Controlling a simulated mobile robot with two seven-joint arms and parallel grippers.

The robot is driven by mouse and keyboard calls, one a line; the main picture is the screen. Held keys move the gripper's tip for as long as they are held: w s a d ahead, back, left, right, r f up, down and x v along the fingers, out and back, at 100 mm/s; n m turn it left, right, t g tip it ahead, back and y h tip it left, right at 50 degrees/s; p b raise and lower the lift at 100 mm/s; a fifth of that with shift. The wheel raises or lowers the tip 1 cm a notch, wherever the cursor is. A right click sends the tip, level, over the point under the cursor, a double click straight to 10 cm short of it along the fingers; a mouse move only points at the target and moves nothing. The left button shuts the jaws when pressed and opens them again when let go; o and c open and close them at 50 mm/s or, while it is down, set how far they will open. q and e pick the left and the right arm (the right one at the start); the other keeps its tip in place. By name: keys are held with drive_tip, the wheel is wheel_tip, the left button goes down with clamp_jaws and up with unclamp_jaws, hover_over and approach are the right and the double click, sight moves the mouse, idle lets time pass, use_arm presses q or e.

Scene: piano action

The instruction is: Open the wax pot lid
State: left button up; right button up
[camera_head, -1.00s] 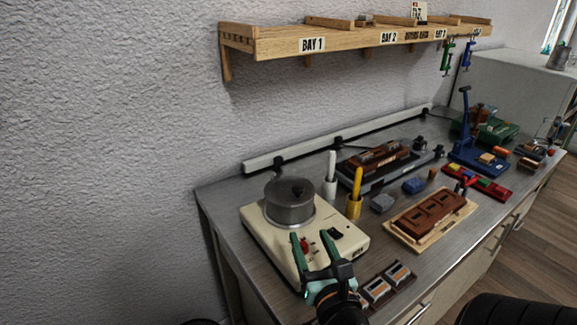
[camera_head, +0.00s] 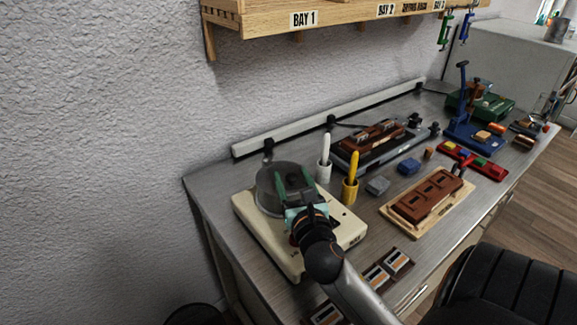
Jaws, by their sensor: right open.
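The wax pot (camera_head: 268,198) is a dark grey cylinder on a cream heater base (camera_head: 262,238) at the left end of the bench. Its lid (camera_head: 272,172) is a dark disc and looks closed on the pot. My right gripper (camera_head: 293,176) has green fingers, open, at the right part of the lid. The fingers and wrist hide the lid's knob area and part of the pot's front, so I cannot tell whether they touch it. My left gripper is not in view.
A wooden block on a board (camera_head: 430,198) lies further right. A shelf (camera_head: 270,22) hangs on the wall above. Bare bench lies left of the base.

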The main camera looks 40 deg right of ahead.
sight(280, 170)
drive_tip(key=shift+x, duration=1.85)
drive_tip(key=shift+c, duration=0.3)
clamp_jaws()
